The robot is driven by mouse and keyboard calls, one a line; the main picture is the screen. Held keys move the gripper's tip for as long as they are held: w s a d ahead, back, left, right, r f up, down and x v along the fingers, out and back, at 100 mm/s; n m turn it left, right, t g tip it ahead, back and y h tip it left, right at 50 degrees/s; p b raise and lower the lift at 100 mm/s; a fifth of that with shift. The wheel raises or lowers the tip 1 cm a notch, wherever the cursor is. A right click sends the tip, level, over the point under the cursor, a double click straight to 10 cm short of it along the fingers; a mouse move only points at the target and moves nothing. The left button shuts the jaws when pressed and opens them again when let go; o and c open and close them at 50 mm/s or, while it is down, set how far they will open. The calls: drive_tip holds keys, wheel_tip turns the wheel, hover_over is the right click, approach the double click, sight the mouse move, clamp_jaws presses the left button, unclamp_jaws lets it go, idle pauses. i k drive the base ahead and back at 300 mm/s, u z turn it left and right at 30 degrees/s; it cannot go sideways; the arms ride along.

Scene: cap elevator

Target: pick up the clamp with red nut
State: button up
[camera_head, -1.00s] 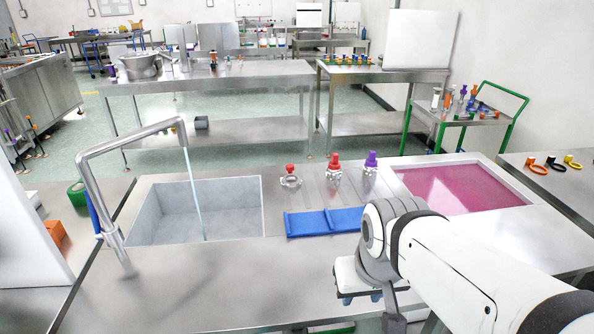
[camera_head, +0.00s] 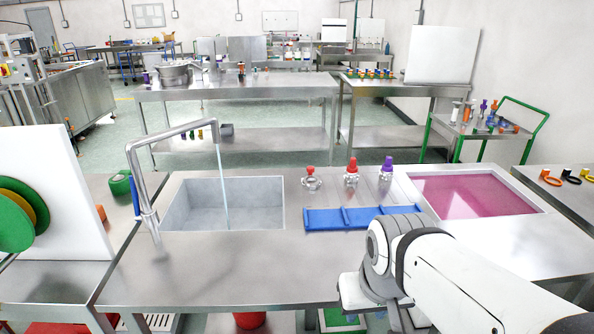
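Two clamps with red nuts stand upright on the steel counter (camera_head: 255,262), behind a blue tray (camera_head: 325,219). The left red-nut clamp (camera_head: 311,179) has a short red top and a silver ring-like body. The middle red-nut clamp (camera_head: 351,176) has a taller red top. A clamp with a purple nut (camera_head: 387,176) stands to its right. My gripper (camera_head: 355,296) is at the lower centre right, in front of the blue tray and well apart from the clamps. Its fingers are mostly hidden by my arm.
A sink (camera_head: 222,205) with a curved faucet (camera_head: 138,175) and running water is on the left. A white-rimmed basin of pink liquid (camera_head: 470,197) is on the right. A white panel with coloured discs (camera_head: 15,215) stands at far left. Bare counter lies in front of the sink.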

sight(310, 177)
drive_tip(key=i, duration=0.85)
drive_tip(key=z, duration=0.05)
